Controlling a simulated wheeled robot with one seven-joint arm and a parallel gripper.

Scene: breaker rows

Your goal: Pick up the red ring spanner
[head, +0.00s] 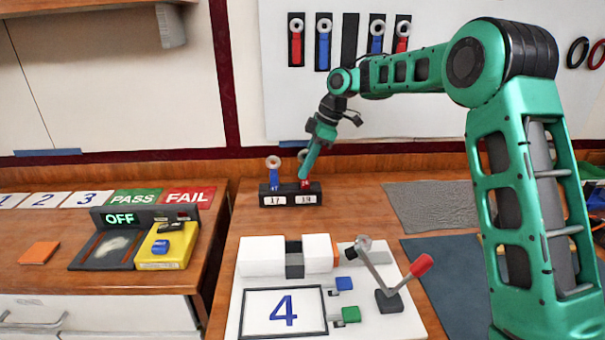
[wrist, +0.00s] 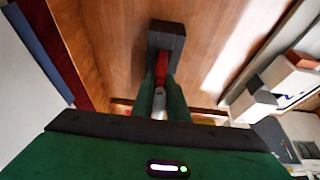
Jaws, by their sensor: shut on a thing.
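A red ring spanner (head: 306,184) stands upright in the right slot of a small black rack (head: 263,198) on the bench. My gripper (head: 306,174) reaches down onto it from above and is shut on it. In the wrist view, the red spanner (wrist: 161,68) shows between the two green fingers of my gripper (wrist: 161,85), with the dark rack (wrist: 165,35) beyond. The fingers hide much of the spanner, and I cannot tell whether it is clear of its slot. A blue ring spanner (head: 273,175) stands in the left slot, close beside my gripper.
Red and blue spanners (head: 296,45) hang on the wall panel behind. In front of the rack is a white board (head: 262,268) with a red-handled lever (head: 420,265). Grey mats (head: 435,205) lie to the right. A yellow box (head: 165,250) stands on the left bench.

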